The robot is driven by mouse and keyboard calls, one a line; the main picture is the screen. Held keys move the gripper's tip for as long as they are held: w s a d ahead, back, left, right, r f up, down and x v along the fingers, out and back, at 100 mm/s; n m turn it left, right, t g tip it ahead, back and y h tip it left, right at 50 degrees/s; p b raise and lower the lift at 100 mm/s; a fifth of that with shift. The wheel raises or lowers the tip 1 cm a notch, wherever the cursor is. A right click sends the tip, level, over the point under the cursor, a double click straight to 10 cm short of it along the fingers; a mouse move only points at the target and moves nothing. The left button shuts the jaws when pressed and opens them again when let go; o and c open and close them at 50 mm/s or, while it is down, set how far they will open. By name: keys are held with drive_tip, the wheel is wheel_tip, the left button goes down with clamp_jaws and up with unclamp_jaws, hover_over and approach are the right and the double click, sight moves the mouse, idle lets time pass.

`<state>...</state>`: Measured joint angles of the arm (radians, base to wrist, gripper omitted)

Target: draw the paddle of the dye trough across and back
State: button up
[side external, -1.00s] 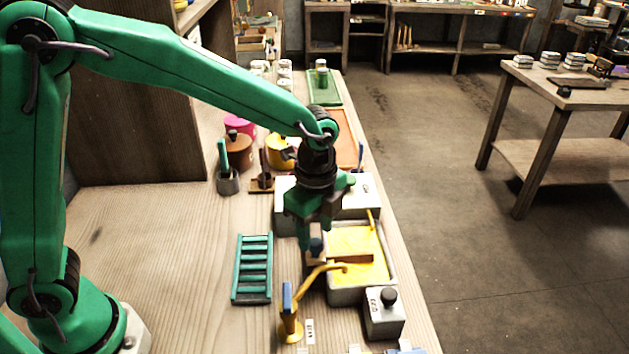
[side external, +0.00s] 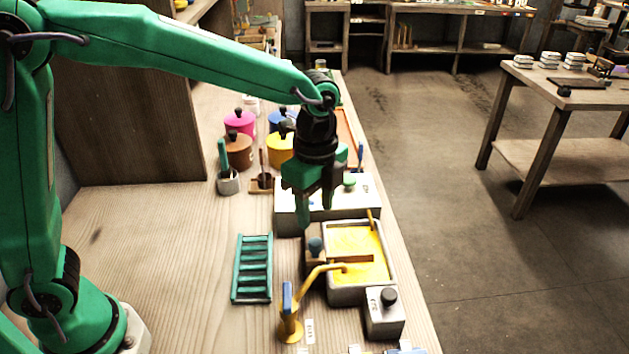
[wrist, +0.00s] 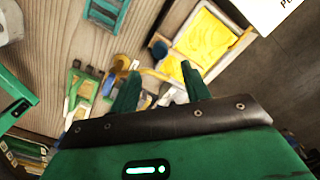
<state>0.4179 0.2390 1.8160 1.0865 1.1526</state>
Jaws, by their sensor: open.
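The dye trough (side external: 361,297) is a grey rectangular basin with yellow dye, on the bench near its right edge. The paddle (side external: 352,259) is a brown bar lying across the dye, with a dark blue knob (side external: 316,245) at its left end, beside the trough's left wall. In the wrist view the knob (wrist: 158,48) shows beyond my fingertips, next to the trough (wrist: 176,47). My gripper (side external: 314,215) is open and empty, above and a little behind the knob, apart from it. Its two fingers also show spread in the wrist view (wrist: 160,74).
A yellow spout (side external: 290,325) with a blue handle curves over the trough's near end. A grey box (side external: 384,320) with a black knob stands at its front. A white-topped block (side external: 287,208) stands behind, a green rack (side external: 252,268) to the left. Bare bench lies farther left.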

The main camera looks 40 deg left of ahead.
sight(316, 241)
drive_tip(key=shift+f, duration=0.1)
drive_tip(key=shift+f, duration=3.85)
drive_tip(key=shift+c, duration=0.5)
clamp_jaws()
